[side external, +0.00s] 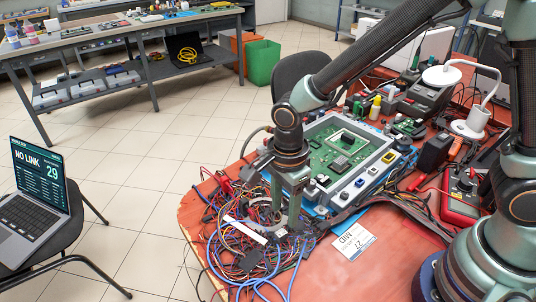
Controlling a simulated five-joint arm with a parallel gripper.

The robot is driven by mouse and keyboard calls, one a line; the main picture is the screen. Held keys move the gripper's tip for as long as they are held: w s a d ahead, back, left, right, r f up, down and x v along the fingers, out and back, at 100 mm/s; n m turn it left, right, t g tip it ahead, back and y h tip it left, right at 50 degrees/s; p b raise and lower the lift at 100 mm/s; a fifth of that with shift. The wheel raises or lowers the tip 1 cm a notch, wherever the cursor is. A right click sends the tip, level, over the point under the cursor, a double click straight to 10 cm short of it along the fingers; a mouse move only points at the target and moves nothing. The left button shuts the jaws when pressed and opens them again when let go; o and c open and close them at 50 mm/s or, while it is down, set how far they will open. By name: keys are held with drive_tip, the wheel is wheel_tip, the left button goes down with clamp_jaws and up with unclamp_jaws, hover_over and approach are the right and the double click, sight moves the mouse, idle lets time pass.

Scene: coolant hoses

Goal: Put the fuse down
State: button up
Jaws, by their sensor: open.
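My gripper (285,212) points down over the tangle of wires at the near left corner of the red table. Its two fingers are apart, and I make out nothing held between them. I cannot pick out a fuse for certain; it may be hidden among the wires or behind the fingers. A white strip (245,230) lies on the wires (262,262), just left of the fingers. A greyish ring-shaped part (262,212) shows close beside the fingers, partly hidden by them.
A green circuit board in a grey-blue frame (350,150) stands behind my gripper. A white tag (353,241) lies on the red table (330,280), whose front area is clear. A red meter (462,195) and bottles stand right. A laptop (38,195) sits on a chair left.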

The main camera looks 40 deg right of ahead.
sight(283, 230)
wheel_tip(283, 230, up, 6)
drive_tip(key=s+d+r+n+t, duration=0.1)
drive_tip(key=d+r+n+t, duration=0.1)
drive_tip(key=d+r+n, duration=0.4)
drive_tip(key=s+d+r+n+t, duration=0.2)
drive_tip(key=d+r+n, duration=0.3)
drive_tip(key=d+n, duration=0.6)
drive_tip(key=shift+s+d+r+n+t, duration=0.3)
drive_tip(key=shift+n+t, duration=0.2)
drive_tip(key=shift+t, duration=0.3)
